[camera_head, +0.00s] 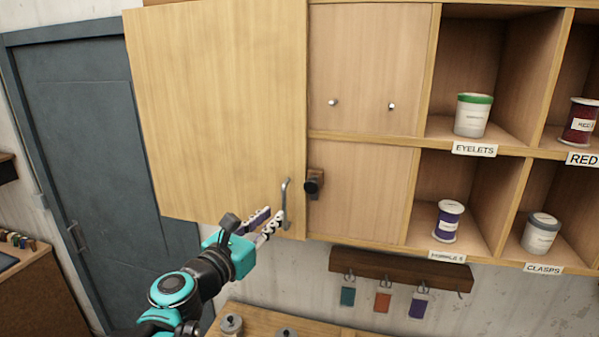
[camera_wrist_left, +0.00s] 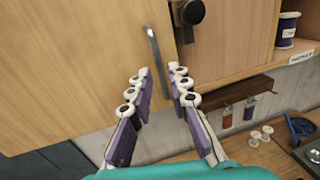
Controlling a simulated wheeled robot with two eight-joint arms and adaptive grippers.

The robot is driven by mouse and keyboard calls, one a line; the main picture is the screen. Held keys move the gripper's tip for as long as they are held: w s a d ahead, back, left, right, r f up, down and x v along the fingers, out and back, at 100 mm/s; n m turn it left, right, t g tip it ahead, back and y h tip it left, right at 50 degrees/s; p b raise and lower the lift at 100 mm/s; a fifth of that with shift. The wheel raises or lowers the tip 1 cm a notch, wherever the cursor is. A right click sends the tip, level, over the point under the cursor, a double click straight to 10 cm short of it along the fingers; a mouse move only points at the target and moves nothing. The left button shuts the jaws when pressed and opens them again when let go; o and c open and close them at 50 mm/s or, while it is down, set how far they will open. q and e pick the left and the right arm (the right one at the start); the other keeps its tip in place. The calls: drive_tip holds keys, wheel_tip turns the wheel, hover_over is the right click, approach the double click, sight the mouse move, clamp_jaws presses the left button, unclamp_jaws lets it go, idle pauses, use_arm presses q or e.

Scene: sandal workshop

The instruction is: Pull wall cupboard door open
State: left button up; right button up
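The wall cupboard door (camera_head: 215,110) is a pale wooden panel on the left of the cupboard; it looks shut or nearly so. Its grey bar handle (camera_head: 285,200) stands upright near the lower right corner. In the left wrist view the handle (camera_wrist_left: 156,55) is ahead, its lower end seen between the finger tips. My left gripper (camera_head: 272,222) is at the handle's lower end, with purple and white fingers. In the left wrist view its fingers (camera_wrist_left: 162,76) are apart on either side of the handle's line, not closed on it. My right gripper is out of view.
A dark round knob on a wooden block (camera_head: 314,183) sits just right of the door edge. Open compartments hold labelled jars (camera_head: 472,115). A hook rail (camera_head: 400,270) hangs below, above a wooden bench (camera_head: 262,318). A blue room door (camera_head: 95,150) is at left.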

sight(283, 203)
use_arm(q)
drive_tip(key=shift+w+r, duration=0.35)
drive_tip(key=p+x, duration=0.1)
drive_tip(key=x, duration=0.5)
drive_tip(key=shift+w+d+f, duration=0.1)
drive_tip(key=shift+w+d, duration=0.1)
drive_tip(key=shift+w, duration=0.05)
drive_tip(key=shift+s, duration=0.1)
clamp_jaws()
